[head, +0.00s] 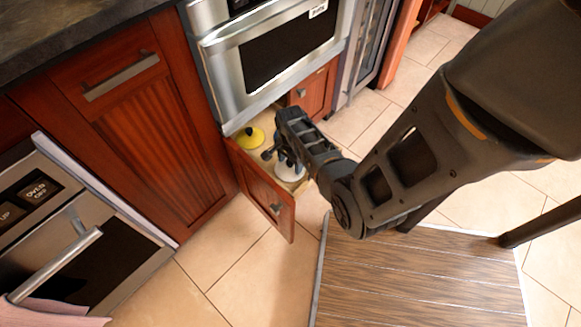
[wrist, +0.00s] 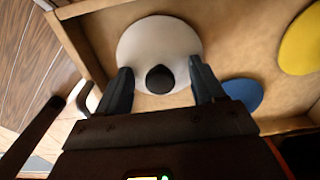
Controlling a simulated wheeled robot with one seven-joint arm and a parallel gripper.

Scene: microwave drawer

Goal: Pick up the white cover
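The white cover (wrist: 158,42) is a round white disc with a black knob (wrist: 160,79). It lies in the open wooden drawer (head: 268,187). In the head view the white cover (head: 289,173) is partly hidden by my gripper. My gripper (wrist: 160,82) is open over the drawer, with one finger on each side of the black knob in the wrist view. I see a gap between the fingers and the knob. In the head view my gripper (head: 284,158) points down into the drawer.
A yellow cover (head: 250,137) lies in the drawer, and it also shows in the wrist view (wrist: 302,42). A blue disc (wrist: 243,95) lies beside the white cover, partly behind a finger. The drawer walls surround them. A microwave (head: 280,55) is above the drawer.

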